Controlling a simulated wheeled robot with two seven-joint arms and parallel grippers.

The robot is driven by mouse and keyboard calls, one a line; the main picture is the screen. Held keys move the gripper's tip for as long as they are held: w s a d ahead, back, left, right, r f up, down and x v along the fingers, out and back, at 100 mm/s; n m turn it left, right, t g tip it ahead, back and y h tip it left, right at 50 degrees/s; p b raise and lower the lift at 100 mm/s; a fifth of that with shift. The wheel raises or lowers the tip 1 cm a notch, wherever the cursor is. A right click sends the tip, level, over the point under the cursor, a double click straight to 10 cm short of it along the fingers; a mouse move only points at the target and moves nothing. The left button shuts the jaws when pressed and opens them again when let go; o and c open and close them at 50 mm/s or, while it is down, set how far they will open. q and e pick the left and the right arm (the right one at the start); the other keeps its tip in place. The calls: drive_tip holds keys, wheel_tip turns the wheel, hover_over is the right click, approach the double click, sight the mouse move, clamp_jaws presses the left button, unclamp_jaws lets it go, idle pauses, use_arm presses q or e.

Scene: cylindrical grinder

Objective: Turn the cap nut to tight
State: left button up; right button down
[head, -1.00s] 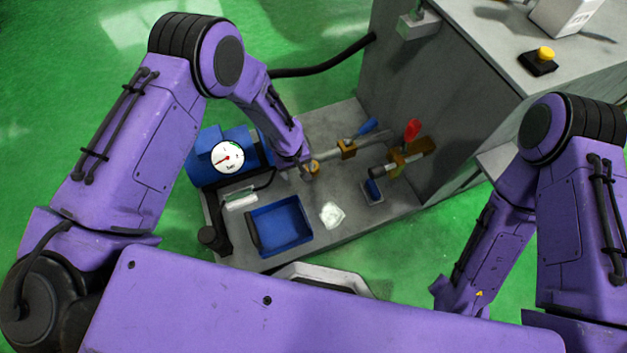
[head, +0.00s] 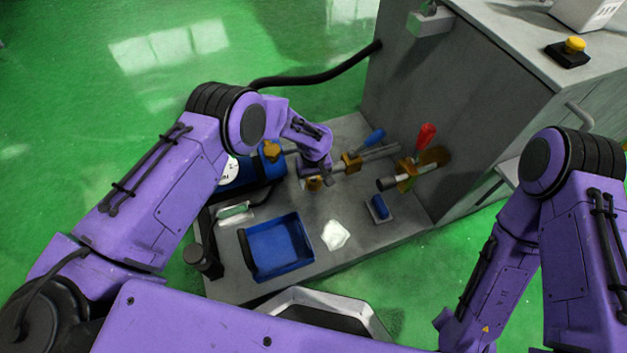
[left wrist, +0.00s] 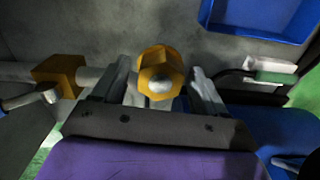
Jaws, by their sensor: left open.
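The brass hexagonal cap nut (left wrist: 160,72) with a pale centre shows in the left wrist view, on a grey pipe. In the head view it is a small brass piece (head: 314,184) just below my left gripper (head: 316,173). My left gripper also shows in the left wrist view (left wrist: 163,88), open, with one finger on each side of the nut. Narrow gaps seem to remain between fingers and nut; I cannot tell whether either touches. My right arm is at the right of the head view; its fingers do not show.
A blue-handled valve (head: 352,161) and a red-handled valve (head: 408,172) stand right of the nut. A blue pump (head: 247,176) is at left.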

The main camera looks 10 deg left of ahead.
use_arm(q)
drive_tip(key=c, duration=1)
drive_tip(key=shift+o, duration=0.2)
drive_tip(key=shift+m, duration=0.4)
drive_tip(key=m, duration=0.2)
drive_tip(key=shift+m, duration=0.4)
drive_tip(key=m, duration=0.4)
drive_tip(key=shift+m+b, duration=0.3)
drive_tip(key=shift+b, duration=0.05)
drive_tip(key=m, duration=0.8)
drive_tip(key=shift+m, duration=0.3)
